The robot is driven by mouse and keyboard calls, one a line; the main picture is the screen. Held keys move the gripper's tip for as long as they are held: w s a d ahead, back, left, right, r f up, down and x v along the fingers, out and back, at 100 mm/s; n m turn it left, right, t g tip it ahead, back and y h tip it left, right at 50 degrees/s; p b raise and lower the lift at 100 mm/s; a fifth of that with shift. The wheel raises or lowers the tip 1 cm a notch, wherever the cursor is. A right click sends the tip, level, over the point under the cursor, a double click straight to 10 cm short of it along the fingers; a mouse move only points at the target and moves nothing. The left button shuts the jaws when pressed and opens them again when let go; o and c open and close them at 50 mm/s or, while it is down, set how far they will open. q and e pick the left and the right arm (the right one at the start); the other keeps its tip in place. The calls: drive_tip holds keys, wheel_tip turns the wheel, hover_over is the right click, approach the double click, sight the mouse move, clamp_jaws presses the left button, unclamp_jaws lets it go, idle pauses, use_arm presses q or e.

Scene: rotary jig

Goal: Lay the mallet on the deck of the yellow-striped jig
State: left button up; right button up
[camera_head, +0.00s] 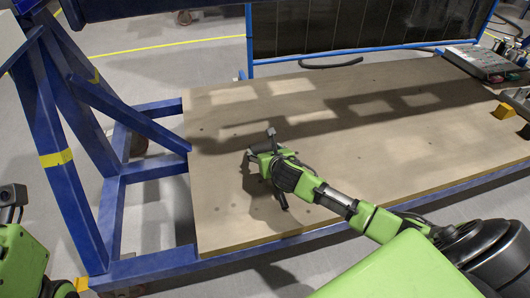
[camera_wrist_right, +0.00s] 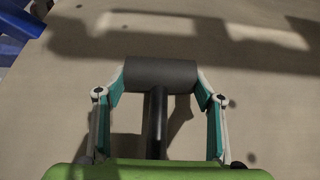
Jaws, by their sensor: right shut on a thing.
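The mallet has a dark grey cylindrical head (camera_wrist_right: 160,76) and a dark handle (camera_wrist_right: 155,125). In the wrist view the head lies across between the two fingers of my right gripper (camera_wrist_right: 160,100), and the handle runs back toward the palm. My right gripper (camera_head: 261,146) is shut on the mallet over the left part of the tan wooden deck (camera_head: 380,140). Shadows lie close by on the deck; I cannot tell whether the mallet touches it. The jig's blue frame (camera_head: 78,202) carries a yellow stripe (camera_head: 56,158).
A grey and red device (camera_head: 484,63) sits at the deck's far right corner. A dark panel in a blue frame (camera_head: 345,25) stands behind. The middle of the deck is clear, and blue beams rise at left.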

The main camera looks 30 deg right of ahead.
drive_tip(key=o, duration=1.5)
